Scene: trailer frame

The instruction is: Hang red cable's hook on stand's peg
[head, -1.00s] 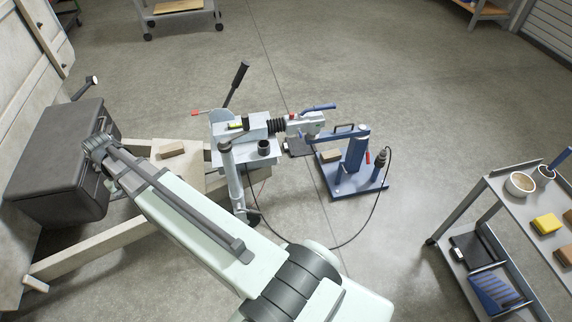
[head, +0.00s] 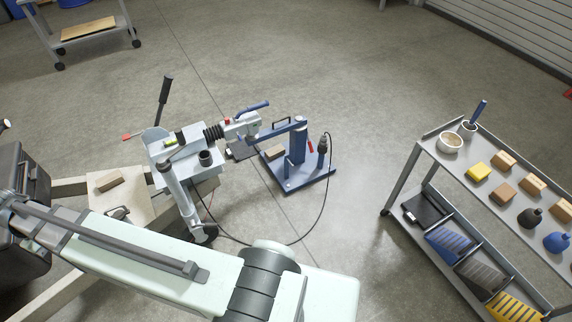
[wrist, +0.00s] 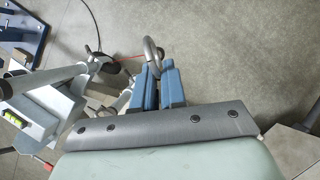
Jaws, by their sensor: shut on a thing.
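My gripper (wrist: 160,88) has two blue fingers, shown in the wrist view. They are close together on a grey metal hook (wrist: 151,48), whose curved end sticks out beyond the tips. A thin red cable (wrist: 130,57) runs left from beside the hook. The blue stand (head: 299,148) is on the floor in the head view, with a flat base, uprights and a red-handled part. Part of the stand shows at the upper left of the wrist view (wrist: 28,32), apart from the hook. I cannot make out which part is the peg. My gripper is hidden in the head view.
The trailer coupling (head: 240,126) and its pale frame (head: 185,143) are left of the stand. A black cable (head: 322,215) loops from the stand across the floor. A loaded cart (head: 425,152) stands at the right. Floor between stand and cart is clear.

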